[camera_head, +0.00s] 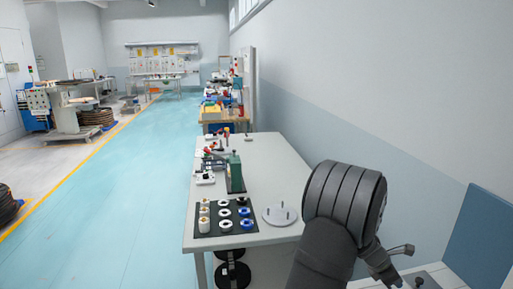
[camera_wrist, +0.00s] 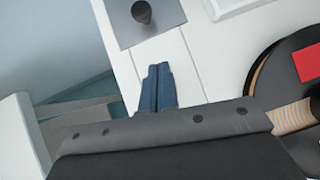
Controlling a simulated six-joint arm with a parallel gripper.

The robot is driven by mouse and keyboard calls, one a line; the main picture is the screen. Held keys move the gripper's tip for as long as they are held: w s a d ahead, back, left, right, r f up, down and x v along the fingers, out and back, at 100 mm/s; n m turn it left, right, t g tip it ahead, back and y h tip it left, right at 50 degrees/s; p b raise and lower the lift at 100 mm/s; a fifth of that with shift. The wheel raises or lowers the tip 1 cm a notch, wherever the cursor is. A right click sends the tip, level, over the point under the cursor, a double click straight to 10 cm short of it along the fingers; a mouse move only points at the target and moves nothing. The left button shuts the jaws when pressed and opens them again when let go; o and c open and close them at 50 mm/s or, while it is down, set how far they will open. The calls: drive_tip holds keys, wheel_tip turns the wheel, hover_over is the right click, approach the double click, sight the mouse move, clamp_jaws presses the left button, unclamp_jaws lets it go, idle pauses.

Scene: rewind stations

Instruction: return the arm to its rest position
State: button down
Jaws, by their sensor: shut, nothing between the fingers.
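My arm rises at the right of the head view, with its dark rounded joint in front of the bench's right end. My gripper (camera_head: 392,279) is small and dark there, low at the right, pointing down. In the wrist view my gripper (camera_wrist: 158,70) shows two blue-grey fingers side by side, shut with nothing between them. They are over a white panelled surface (camera_wrist: 115,35). A grey plate with a dark knob (camera_wrist: 142,12) lies beyond the fingertips.
A light bench (camera_head: 270,160) holds a black mat (camera_head: 211,228) with several rolls, a white disc with pegs (camera_head: 280,215) and a green device (camera_head: 235,172). A wall with a blue panel (camera_head: 482,240) is close at right. A dark reel (camera_wrist: 265,85) is right in the wrist view. The blue floor (camera_head: 120,210) is clear.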

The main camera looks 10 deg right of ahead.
drive_tip(key=a, duration=0.8)
drive_tip(key=shift+w+a+r, duration=0.3)
drive_tip(key=shift+r, duration=0.05)
drive_tip(key=v, duration=1)
drive_tip(key=s+d+r+m+y, duration=0.1)
drive_tip(key=s+d+r+m, duration=0.1)
drive_tip(key=r+m, duration=0.3)
drive_tip(key=s+d+r+m+t+y, duration=0.1)
drive_tip(key=s+d+r+m+y, duration=0.1)
drive_tip(key=s+r+m, duration=0.2)
drive_tip(key=shift+s+r+m, duration=0.25)
drive_tip(key=shift+r+m, duration=0.65)
